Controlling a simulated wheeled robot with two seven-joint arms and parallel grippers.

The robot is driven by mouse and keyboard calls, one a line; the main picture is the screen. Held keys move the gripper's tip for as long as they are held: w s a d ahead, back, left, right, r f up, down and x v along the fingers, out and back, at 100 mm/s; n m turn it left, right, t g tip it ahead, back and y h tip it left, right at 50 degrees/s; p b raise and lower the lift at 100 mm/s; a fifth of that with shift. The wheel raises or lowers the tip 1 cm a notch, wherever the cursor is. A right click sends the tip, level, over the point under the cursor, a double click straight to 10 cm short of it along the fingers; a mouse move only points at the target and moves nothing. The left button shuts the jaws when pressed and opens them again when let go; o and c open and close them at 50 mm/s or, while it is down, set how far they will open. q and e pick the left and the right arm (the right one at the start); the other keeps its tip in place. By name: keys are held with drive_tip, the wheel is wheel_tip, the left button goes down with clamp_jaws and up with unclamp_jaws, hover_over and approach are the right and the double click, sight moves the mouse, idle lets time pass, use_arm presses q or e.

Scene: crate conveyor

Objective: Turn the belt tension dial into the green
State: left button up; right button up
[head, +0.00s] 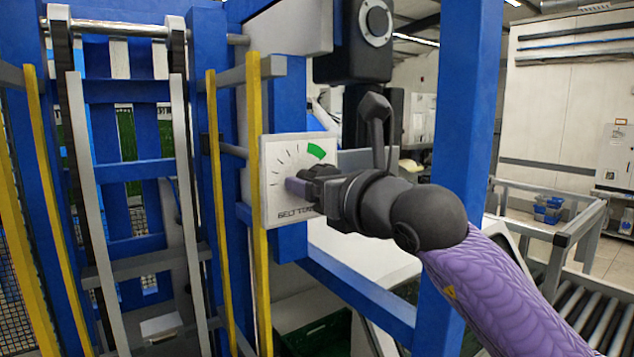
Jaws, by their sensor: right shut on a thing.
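The belt tension dial is a white square plate (271,208) with black tick marks, lettering along its bottom edge and a green arc (317,151) at its upper right. It is fixed to the blue frame. The gripper and wrist come in from the right and hide part of the plate's right side. Where the knob's pointer stands is hard to tell. My left gripper is not in view.
Yellow and grey upright rails (257,290) stand just left of the plate. A blue post (462,130) rises behind my right arm. A green crate (318,338) sits below, and a roller conveyor (605,318) lies at lower right.

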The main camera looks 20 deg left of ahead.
drive_tip(key=shift+f+n+b, duration=0.1)
drive_tip(key=shift+n+b, duration=0.7)
drive_tip(key=shift+b, duration=0.35)
drive_tip(key=n+b, duration=0.2)
drive_tip(key=shift+n, duration=0.3)
drive_tip(key=shift+n+b, duration=0.7)
drive_tip(key=shift+n, duration=0.5)
drive_tip(key=shift+r+n+b, duration=0.2)
drive_tip(key=shift+n+b, duration=0.2)
drive_tip(key=shift+n, duration=1.1)
drive_tip(key=o, duration=1.2)
